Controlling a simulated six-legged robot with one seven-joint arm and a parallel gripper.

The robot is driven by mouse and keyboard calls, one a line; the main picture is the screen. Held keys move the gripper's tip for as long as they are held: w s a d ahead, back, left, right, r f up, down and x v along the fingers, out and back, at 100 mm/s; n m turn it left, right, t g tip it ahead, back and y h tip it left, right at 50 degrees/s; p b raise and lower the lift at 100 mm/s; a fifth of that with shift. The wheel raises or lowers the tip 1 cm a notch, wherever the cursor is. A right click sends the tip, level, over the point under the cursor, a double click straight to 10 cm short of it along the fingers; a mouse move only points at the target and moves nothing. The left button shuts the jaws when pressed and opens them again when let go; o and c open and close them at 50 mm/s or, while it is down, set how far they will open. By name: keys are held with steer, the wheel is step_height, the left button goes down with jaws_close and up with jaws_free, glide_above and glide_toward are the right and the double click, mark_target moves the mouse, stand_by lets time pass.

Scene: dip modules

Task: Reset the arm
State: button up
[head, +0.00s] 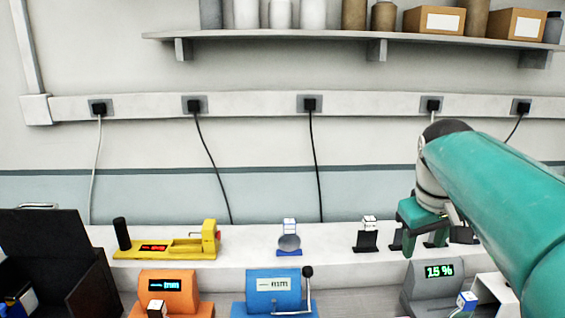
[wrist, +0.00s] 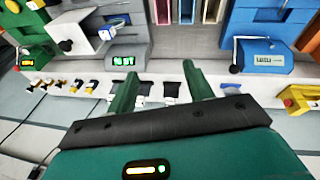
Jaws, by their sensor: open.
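My teal arm (head: 500,195) reaches in from the right in the head view. My gripper (head: 425,232) is at the right, just above or in front of the white ledge; its exact height is hard to tell. In the wrist view the two green fingers of my gripper (wrist: 160,86) stand apart with nothing held between them. Small dark stands on the ledge show beyond the fingertips.
A yellow device (head: 180,247) and a small dark stand (head: 366,240) are on the ledge. An orange device (head: 167,292), blue device (head: 270,292) and grey device (head: 430,285) stand in front. A black box (head: 50,260) is at left. A shelf (head: 300,37) hangs above.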

steer(key=s+a+f+m+t+y, duration=0.1)
steer(key=s+a+f+m+t, duration=0.1)
steer(key=s+a+f, duration=0.9)
steer(key=s+f, duration=0.1)
steer(key=s, duration=0.3)
steer(key=shift+a+f+t+y, duration=0.15)
steer(key=shift+f+t+y, duration=0.15)
steer(key=shift+y, duration=0.1)
